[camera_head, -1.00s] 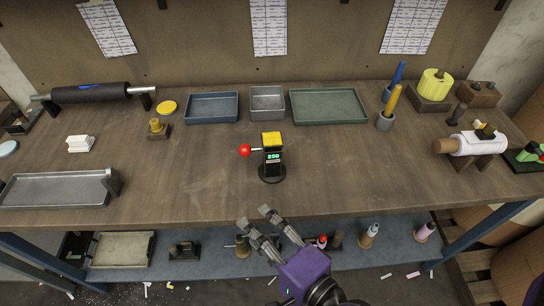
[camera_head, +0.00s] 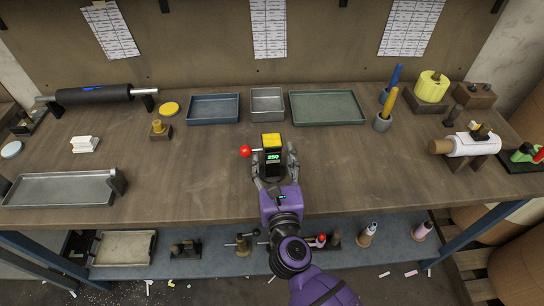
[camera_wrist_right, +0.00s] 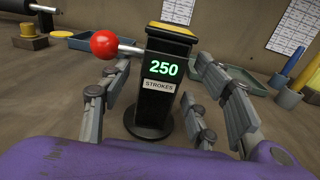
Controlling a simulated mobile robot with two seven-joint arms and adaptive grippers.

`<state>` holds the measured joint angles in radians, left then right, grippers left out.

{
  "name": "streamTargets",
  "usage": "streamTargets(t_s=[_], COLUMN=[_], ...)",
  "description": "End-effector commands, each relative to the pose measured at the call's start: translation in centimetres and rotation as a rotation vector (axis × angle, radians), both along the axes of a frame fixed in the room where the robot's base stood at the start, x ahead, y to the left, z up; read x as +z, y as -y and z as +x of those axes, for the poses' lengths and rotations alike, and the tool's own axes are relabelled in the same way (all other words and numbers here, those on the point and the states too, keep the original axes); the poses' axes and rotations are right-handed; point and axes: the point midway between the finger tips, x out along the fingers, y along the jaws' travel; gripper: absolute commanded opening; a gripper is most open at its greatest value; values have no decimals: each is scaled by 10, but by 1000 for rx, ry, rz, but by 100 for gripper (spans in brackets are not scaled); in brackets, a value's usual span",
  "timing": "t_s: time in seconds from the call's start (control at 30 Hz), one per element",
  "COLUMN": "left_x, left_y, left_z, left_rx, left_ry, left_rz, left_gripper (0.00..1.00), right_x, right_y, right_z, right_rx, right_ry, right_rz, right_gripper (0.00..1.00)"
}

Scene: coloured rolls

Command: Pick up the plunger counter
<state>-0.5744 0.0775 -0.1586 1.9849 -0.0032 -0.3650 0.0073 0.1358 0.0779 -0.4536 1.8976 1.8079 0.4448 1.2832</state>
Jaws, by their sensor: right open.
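The plunger counter (camera_head: 272,147) stands upright on the wooden table. It is black with a yellow top, a green "250" display and a red ball on a side lever. It also shows in the right wrist view (camera_wrist_right: 161,65), with a "STROKES" label and a round black base. My right gripper (camera_head: 275,160) is open, with its fingers on either side of the counter. In the right wrist view its fingers (camera_wrist_right: 160,95) flank the body, and the left finger is below the red ball. Contact cannot be told. My left gripper is not in view.
Blue (camera_head: 213,108), grey (camera_head: 267,113) and green (camera_head: 328,121) trays stand behind the counter. A long metal tray (camera_head: 60,203) lies at the left. A grey cup with a yellow stick (camera_head: 383,125) stands at the right. The tabletop around the counter is mostly clear.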

Motion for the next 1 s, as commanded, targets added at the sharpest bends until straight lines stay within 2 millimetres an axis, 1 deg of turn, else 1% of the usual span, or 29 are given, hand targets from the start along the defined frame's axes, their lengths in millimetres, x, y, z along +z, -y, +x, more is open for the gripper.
streamTargets(t_s=[0.03, 0.17, 0.43, 0.87, 1.0], left_x=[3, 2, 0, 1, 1], left_y=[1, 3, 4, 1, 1], left_z=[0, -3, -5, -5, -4], left_rx=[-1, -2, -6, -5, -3], left_ry=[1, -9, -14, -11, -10], left_rz=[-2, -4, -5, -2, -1], left_gripper=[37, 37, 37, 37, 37], right_x=[4, 2, 0, 0, 2], right_y=[-1, -2, -1, -2, -2], right_z=[9, 22, 23, 23, 24], right_rx=[0, 0, 0, 0, 1], right_ry=[6, 3, 1, 1, 4], right_rz=[-2, -2, -2, -2, -1], right_gripper=[56, 56, 56, 0, 0])
